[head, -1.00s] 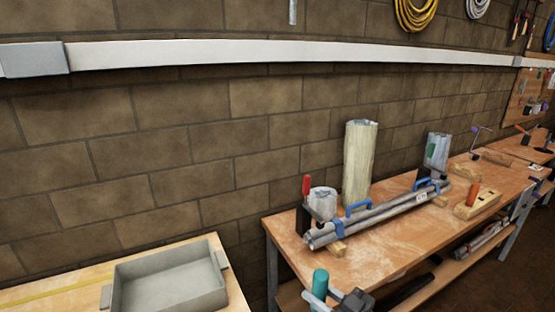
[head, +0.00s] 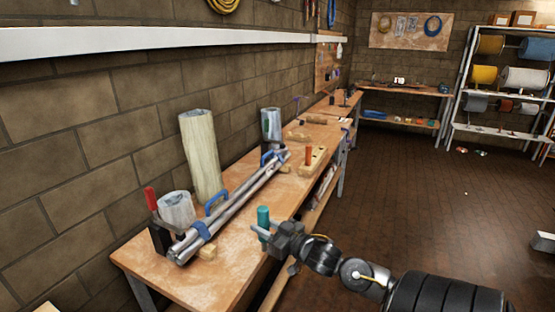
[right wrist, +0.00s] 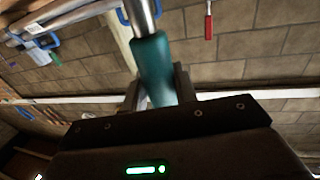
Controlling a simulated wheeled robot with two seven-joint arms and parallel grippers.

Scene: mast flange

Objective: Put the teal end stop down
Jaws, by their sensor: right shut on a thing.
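The teal end stop (head: 263,218) is a short cylinder held upright in my right gripper (head: 266,232), at the front edge of the workbench in the head view. In the right wrist view the teal end stop (right wrist: 154,68) sits between the two fingers, with a shiny metal cylinder (right wrist: 142,16) in line with its far end. I cannot tell whether those two touch. My right gripper is shut on the teal end stop. The workbench (head: 185,283) has bare wood near its front left corner. My left gripper is not in view.
Grey metal tubes (head: 238,203) with blue clamps lie along the bench on wooden blocks. A tall pale post (head: 201,155), a short grey cylinder (head: 177,209) and a red-handled clamp (head: 152,200) stand behind. A wooden block with an orange peg (head: 311,158) lies farther along. Open floor (head: 440,200) is right.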

